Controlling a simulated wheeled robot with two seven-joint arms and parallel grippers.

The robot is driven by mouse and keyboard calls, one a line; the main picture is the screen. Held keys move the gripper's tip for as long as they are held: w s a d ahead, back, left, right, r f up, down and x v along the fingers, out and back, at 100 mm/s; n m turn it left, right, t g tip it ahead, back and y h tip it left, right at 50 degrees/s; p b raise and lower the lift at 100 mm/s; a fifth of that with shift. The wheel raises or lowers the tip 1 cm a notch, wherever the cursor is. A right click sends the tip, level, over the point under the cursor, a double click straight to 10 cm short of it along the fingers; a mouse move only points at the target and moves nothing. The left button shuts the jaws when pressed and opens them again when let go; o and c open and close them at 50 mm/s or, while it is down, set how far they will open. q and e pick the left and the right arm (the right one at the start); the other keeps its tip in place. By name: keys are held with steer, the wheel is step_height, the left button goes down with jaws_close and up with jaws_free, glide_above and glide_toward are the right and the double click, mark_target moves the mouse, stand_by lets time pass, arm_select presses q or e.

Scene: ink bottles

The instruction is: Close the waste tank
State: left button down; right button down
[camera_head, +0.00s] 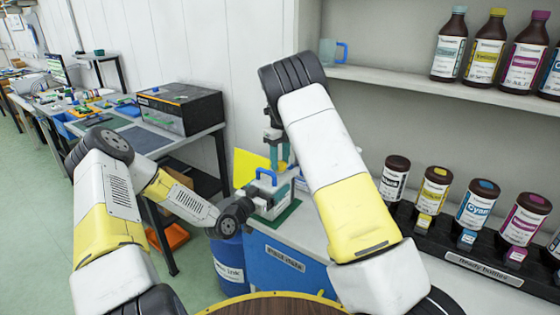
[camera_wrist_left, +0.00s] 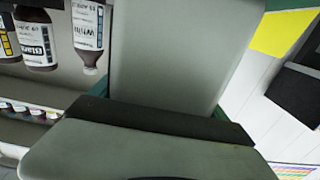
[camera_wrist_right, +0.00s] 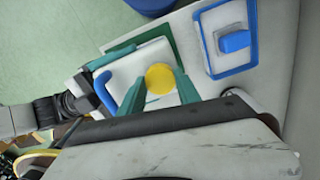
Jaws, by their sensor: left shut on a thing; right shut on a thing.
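The waste tank, a white box (camera_head: 264,197), stands on a green mat on the bench, with a blue handle (camera_head: 266,175) on its top. In the right wrist view the tank (camera_wrist_right: 140,65) lies below my right gripper (camera_wrist_right: 156,80). That gripper's teal fingers are shut on a round yellow cap (camera_wrist_right: 159,79); whether the cap touches the tank is unclear. My left gripper (camera_head: 250,205) is at the tank's left side, shut on it. In the left wrist view a pale grey surface, apparently the tank (camera_wrist_left: 175,50), fills the space between its fingers.
A blue-rimmed tray (camera_wrist_right: 206,58) with a blue item is beside the tank. A rack of ink bottles (camera_head: 487,268) stands at right, with more bottles on the shelf (camera_head: 400,82) above. A blue drum (camera_head: 230,270) stands below at left.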

steer(key=m, duration=0.6)
steer(key=shift+d+f+m, duration=0.1)
steer(key=shift+f+m, duration=0.05)
steer(key=shift+m, duration=0.25)
steer(key=shift+s+d+f+m, duration=0.2)
steer(key=shift+f+m, duration=0.15)
steer(key=shift+m, duration=1.15)
steer(key=shift+w+a+r+m, duration=0.15)
steer(key=shift+r+m, duration=0.15)
steer(key=shift+r, duration=0.05)
steer(key=c, duration=0.9)
jaws_free()
steer(key=shift+r, duration=0.1)
steer(key=shift+o, duration=0.2)
steer(key=shift+a, duration=0.1)
